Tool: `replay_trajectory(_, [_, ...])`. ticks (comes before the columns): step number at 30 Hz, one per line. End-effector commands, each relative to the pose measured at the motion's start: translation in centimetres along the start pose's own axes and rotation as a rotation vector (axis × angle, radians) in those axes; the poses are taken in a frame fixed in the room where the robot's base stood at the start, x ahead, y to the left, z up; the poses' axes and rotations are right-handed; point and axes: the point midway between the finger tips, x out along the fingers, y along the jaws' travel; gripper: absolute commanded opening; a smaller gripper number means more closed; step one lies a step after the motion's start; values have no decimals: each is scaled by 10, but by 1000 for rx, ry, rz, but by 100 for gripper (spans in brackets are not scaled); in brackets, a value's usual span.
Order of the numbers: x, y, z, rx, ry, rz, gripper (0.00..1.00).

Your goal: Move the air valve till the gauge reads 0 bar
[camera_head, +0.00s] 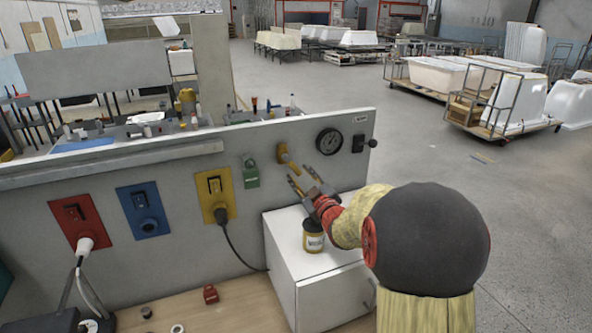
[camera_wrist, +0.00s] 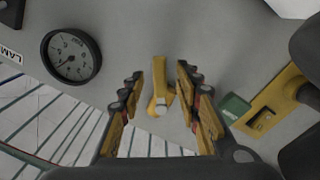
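The yellow air valve (camera_head: 283,153) sits on the grey panel, left of the round black gauge (camera_head: 329,142). In the wrist view the valve's handle (camera_wrist: 159,90) stands between the fingers of my gripper (camera_wrist: 159,70), with a gap on both sides. My gripper is open; in the head view it (camera_head: 302,178) is just below and right of the valve.
A green box (camera_head: 251,174) is left of the valve, and a black switch (camera_head: 358,143) is right of the gauge. A white cabinet (camera_head: 285,228) with a yellow-labelled can (camera_head: 313,240) stands under my arm. Yellow, blue and red socket plates line the panel at left.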

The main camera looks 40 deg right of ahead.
Motion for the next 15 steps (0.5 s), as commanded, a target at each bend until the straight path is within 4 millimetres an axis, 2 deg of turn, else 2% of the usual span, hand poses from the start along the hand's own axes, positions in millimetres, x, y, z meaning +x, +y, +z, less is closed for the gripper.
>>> replay_trajectory(1, [10, 0, 0, 1, 1, -1, 33])
replay_trajectory(6, [32, 0, -1, 0, 1, 0, 33])
replay_trajectory(15, [46, 1, 0, 0, 0, 1, 33])
